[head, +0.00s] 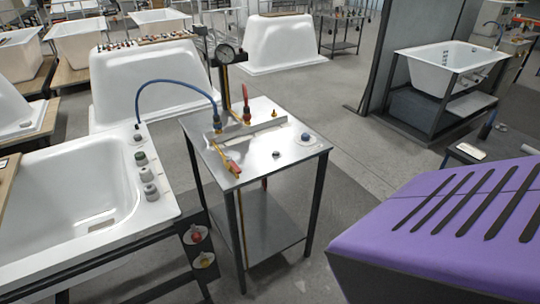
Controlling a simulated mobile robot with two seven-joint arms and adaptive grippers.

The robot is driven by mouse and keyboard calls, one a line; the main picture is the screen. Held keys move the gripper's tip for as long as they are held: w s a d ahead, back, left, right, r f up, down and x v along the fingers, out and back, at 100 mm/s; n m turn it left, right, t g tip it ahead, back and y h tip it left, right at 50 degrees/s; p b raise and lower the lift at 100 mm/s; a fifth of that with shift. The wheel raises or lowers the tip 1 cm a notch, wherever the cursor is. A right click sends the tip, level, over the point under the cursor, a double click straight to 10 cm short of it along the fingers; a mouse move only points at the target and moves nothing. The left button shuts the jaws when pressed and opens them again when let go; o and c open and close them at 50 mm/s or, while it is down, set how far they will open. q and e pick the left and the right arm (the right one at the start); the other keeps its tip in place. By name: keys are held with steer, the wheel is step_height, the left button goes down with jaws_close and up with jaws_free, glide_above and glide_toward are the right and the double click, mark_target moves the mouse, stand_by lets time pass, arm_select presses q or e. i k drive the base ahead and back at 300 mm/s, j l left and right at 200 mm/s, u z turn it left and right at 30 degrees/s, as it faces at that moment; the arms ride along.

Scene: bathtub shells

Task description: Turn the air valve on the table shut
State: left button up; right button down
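A metal-topped table (271,158) stands in the middle of the head view. On it a round pressure gauge (226,54) sits on an upright post beside a pale bar. A blue hose (168,83) arches from the tub on the left to a fitting (216,124) at the bar's left end. A red upright handle (246,104) stands by the post. A red-orange part (233,166) lies at the front end of a yellow strip. Which red part is the air valve's handle, and its position, I cannot tell. Neither gripper is in view.
A white bathtub (75,195) with several knobs on its rim stands close to the table's left. A round blue-and-white part (307,138) sits at the table's right. A lower shelf (262,225) is under the tabletop. Grey floor (360,150) is open to the right.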

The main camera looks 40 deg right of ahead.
mark_target(237, 170)
steer(key=z, duration=1.1)
